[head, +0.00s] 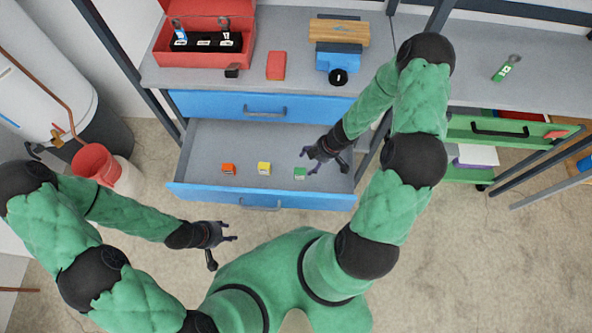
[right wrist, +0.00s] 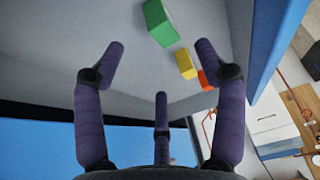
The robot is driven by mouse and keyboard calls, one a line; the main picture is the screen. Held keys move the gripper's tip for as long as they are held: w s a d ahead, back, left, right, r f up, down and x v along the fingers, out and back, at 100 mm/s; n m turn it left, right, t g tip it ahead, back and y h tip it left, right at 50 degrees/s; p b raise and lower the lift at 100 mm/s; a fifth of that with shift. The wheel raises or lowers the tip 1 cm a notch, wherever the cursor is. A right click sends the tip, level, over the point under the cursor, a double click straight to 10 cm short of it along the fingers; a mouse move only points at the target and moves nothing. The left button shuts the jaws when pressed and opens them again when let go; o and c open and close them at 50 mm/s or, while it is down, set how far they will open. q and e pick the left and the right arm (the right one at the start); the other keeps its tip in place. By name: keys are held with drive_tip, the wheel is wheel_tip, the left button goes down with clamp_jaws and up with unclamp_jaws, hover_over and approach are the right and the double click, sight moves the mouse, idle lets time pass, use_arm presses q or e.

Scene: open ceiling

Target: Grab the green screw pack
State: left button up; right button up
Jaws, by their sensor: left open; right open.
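The green screw pack (head: 300,173) is a small box lying at the right of a row in the open blue drawer (head: 215,150). It also shows in the right wrist view (right wrist: 160,22), beyond my open fingers and apart from them. My right gripper (head: 325,160) is open and empty over the drawer, just right of the green pack. My left gripper (head: 222,250) is open and empty in front of the drawer, outside it, above the floor.
A yellow pack (head: 264,168) and an orange pack (head: 228,169) lie left of the green one. Above stand a closed blue drawer (head: 215,105), a red toolbox (head: 168,45) and a blue vise (head: 338,55). A red bucket (head: 93,162) stands at the left.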

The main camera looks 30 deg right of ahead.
sight(303, 169)
drive_tip(key=b+x, duration=0.4)
drive_tip(key=x, duration=0.2)
drive_tip(key=shift+w+d+f, duration=0.1)
drive_tip(key=shift+w, duration=0.05)
drive_tip(key=b+x, duration=0.3)
drive_tip(key=x, duration=0.1)
drive_tip(key=shift+d+b, duration=0.1)
drive_tip(key=shift+b, duration=0.3)
drive_tip(key=shift+f+b, duration=0.4)
drive_tip(key=shift+f, duration=0.2)
drive_tip(key=c, duration=1.3)
